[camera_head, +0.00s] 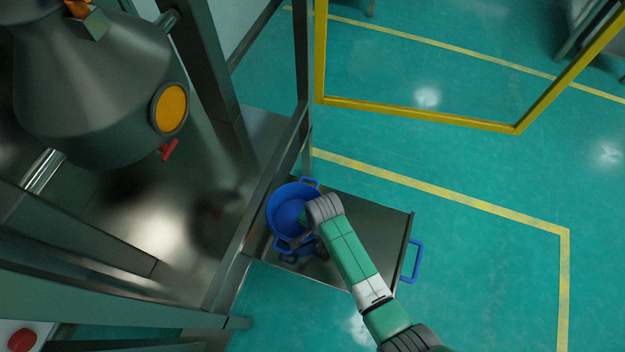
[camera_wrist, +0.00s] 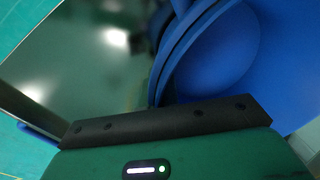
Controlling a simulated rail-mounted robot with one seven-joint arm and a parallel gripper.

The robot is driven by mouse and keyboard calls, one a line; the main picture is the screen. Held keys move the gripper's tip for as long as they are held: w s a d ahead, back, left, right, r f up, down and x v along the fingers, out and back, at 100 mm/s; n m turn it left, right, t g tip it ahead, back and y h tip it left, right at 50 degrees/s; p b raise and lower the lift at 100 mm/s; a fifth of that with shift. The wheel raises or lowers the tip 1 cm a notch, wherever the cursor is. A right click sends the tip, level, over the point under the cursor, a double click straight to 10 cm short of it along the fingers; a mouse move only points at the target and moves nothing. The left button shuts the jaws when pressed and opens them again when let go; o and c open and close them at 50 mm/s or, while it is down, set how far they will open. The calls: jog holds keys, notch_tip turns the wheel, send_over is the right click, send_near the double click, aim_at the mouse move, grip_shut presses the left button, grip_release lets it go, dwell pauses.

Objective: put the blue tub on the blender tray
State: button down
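The blue tub (camera_head: 286,212) is round with two side handles and stands upright at the left end of the metal tray (camera_head: 385,232), beside the steel frame. From above I cannot tell whether its base rests flat on the tray. My gripper (camera_head: 306,219) is at the tub's right rim, its fingers mostly hidden by my wrist. In the wrist view the tub (camera_wrist: 215,55) fills the upper right, close to my gripper (camera_wrist: 165,118). The fingertips do not show clearly there, so I cannot tell whether they hold the rim.
The tray has a blue handle (camera_head: 415,262) at its right end. A large steel vessel (camera_head: 90,85) and steel frame posts (camera_head: 303,70) stand to the left. A yellow rail (camera_head: 420,115) is at the back. The tray's right half is bare apart from my arm above it.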

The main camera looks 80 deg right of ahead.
jog(key=shift+w+d+f+b, duration=0.1)
jog(key=shift+w+f+b, duration=0.6)
jog(key=shift+f, duration=0.1)
jog(key=shift+w+r, duration=0.1)
jog(key=shift+s, duration=0.35)
jog(key=shift+w, duration=0.15)
jog(key=c, duration=1.7)
grip_release()
jog(key=r+p, duration=0.2)
jog(key=r, duration=0.2)
jog(key=r+p, duration=0.2)
jog(key=r, duration=0.2)
jog(key=s+r+p, duration=0.1)
jog(key=r+p, duration=0.1)
jog(key=r, duration=0.2)
jog(key=shift+s+a+r+p, duration=0.1)
jog(key=shift+a+p, duration=0.15)
jog(key=shift+p, duration=0.15)
